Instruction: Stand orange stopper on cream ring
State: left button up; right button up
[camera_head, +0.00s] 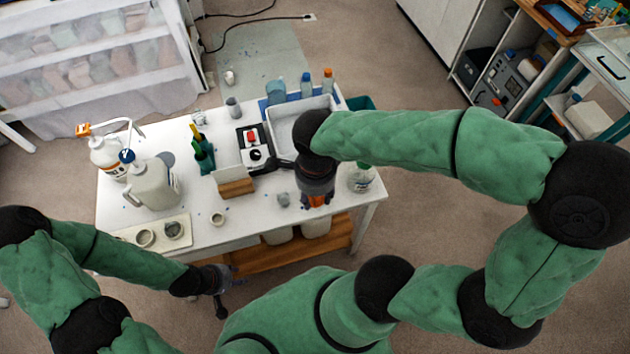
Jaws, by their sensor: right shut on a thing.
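My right gripper (317,200) points down over the front right part of the white table. An orange thing, which looks like the orange stopper (318,200), shows between its fingers, and the gripper is shut on it. The gripper hides most of the stopper, and I cannot tell whether it touches the table. A small cream ring (217,219) lies on the table near the front edge, well left of the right gripper. My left gripper (231,296) is off the table's front edge, below the ring in the picture. Its fingers look spread and empty.
A pale board (125,234) with round cups lies at the front left. White jugs (152,186) stand behind it. A wooden block (237,188), green bottles (202,150), a black device (254,150) and a grey tray (282,122) fill the middle and back. A clear jar (361,178) stands right.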

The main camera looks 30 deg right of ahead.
jog(key=shift+s+a+r+p, duration=0.2)
jog(key=shift+r+p, duration=0.15)
jog(key=shift+r, duration=0.2)
jog(key=shift+d+r+p, duration=0.1)
jog(key=shift+r+p, duration=1)
jog(key=shift+r, duration=0.25)
jog(key=shift+f, duration=0.1)
